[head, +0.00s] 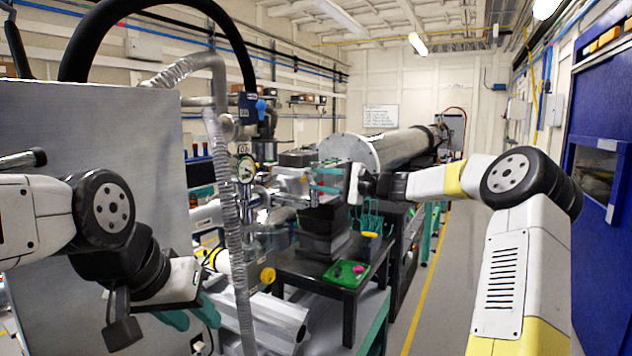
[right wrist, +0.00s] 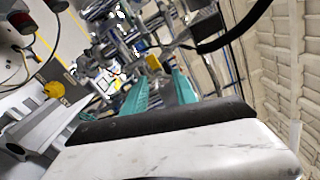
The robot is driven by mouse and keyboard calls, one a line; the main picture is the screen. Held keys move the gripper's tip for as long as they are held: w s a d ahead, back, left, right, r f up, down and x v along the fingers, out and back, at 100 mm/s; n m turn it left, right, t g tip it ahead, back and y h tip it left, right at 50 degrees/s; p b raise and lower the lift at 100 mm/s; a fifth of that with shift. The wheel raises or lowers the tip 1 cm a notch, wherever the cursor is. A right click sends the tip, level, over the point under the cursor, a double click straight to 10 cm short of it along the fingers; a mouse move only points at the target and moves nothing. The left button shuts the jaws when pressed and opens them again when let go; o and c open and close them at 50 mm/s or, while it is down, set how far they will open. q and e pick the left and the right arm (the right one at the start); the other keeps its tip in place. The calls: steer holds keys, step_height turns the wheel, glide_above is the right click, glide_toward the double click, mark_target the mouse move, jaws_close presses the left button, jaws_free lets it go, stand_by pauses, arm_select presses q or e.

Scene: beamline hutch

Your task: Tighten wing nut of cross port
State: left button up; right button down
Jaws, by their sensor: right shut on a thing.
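The metal cross port with its flanges (head: 292,186) stands in the middle of the head view, above the black table. My right gripper (head: 318,180) reaches in from the right, with its teal fingers at the cross. In the right wrist view its two fingers (right wrist: 160,76) close in on a small yellow part (right wrist: 153,64) at their tips. The grip is on the wing nut, which is too small and covered to make out clearly. My left gripper (head: 192,314) hangs low at the left, beside the grey panel, its teal fingers apart and empty.
A ribbed hose (head: 222,150) drops in front of the cross at the left. The black table (head: 318,276) carries a green tray (head: 332,275) with a pink item. A large metal tube (head: 395,148) lies behind the gripper. The grey panel (head: 100,130) blocks the left; the aisle floor at right is clear.

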steer(key=shift+m, duration=0.5)
steer(key=c, duration=1)
jaws_free()
steer(key=shift+o, duration=0.2)
steer(key=v, duration=0.7)
steer(key=shift+s+d, duration=0.2)
steer(key=shift+d, duration=0.15)
steer(key=shift+c, duration=0.5)
